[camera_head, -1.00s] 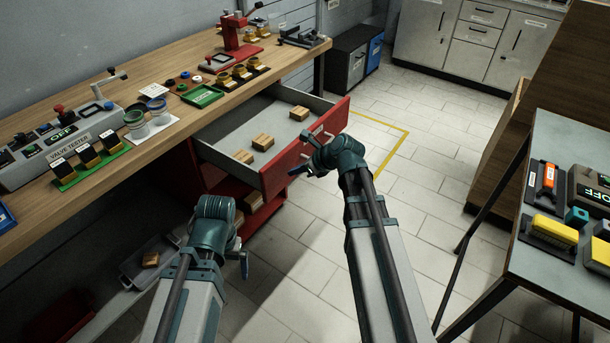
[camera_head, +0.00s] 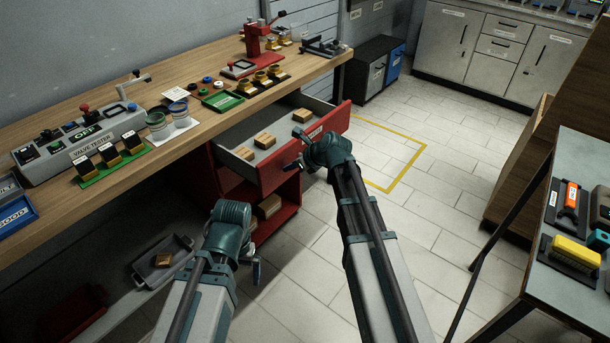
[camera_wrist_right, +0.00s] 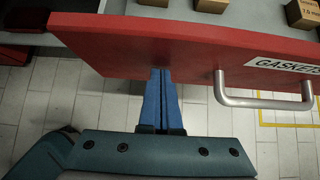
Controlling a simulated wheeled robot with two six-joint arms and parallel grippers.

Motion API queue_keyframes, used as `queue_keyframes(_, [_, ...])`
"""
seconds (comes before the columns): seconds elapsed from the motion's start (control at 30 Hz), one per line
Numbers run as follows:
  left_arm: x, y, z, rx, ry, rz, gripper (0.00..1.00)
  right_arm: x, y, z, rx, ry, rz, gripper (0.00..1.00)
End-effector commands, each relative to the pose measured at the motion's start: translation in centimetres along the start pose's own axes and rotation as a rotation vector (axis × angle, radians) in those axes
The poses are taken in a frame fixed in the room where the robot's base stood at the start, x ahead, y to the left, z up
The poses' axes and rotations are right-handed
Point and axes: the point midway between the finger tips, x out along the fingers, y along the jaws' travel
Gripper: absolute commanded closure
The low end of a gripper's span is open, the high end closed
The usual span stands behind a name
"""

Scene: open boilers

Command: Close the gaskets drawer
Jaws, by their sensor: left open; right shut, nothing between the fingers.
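The gaskets drawer has a red front (camera_head: 334,122) and a grey inside, and stands partly open under the wooden workbench. Several small wooden blocks lie in it. In the right wrist view the red front (camera_wrist_right: 130,45) crosses the top, with a "GASKETS" label and a metal handle (camera_wrist_right: 265,99) to the right of my fingers. My right gripper (camera_head: 291,166) is shut and empty, its blue fingertips (camera_wrist_right: 161,72) at the lower edge of the front, seemingly touching it. My left gripper (camera_head: 256,269) is open and empty, low in front of the bench and apart from the drawer.
The workbench (camera_head: 205,112) carries a valve tester, cups and a red press. A red compartment with blocks lies below the drawer, and a grey tray (camera_head: 150,272) sits on the low shelf. A tool table (camera_head: 545,285) stands at right. Tiled floor between is clear.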

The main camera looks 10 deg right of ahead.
Motion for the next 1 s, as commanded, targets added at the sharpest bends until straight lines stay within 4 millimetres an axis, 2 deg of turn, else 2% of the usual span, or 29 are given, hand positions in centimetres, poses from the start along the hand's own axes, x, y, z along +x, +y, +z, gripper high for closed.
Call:
queue_keyframes(0.03, [0.0, 0.0, 0.0, 0.000, 0.000, 0.000, 0.00, 1.5, -0.3, 1.5, -0.003, 0.000, 0.002, 1.00])
queue_keyframes(0.5, [0.0, 0.0, 0.0, 0.000, 0.000, 0.000, 0.00, 10.6, -0.2, 10.6, -0.003, 0.000, 0.001, 1.00])
queue_keyframes(0.7, [0.0, 0.0, 0.0, 0.000, 0.000, 0.000, 0.00, 13.7, -0.2, 13.6, -0.001, 0.000, 0.000, 1.00])
queue_keyframes(1.0, [0.0, 0.0, 0.0, 0.000, 0.000, 0.000, 0.00, 16.3, -0.1, 16.3, 0.000, 0.000, 0.000, 1.00])
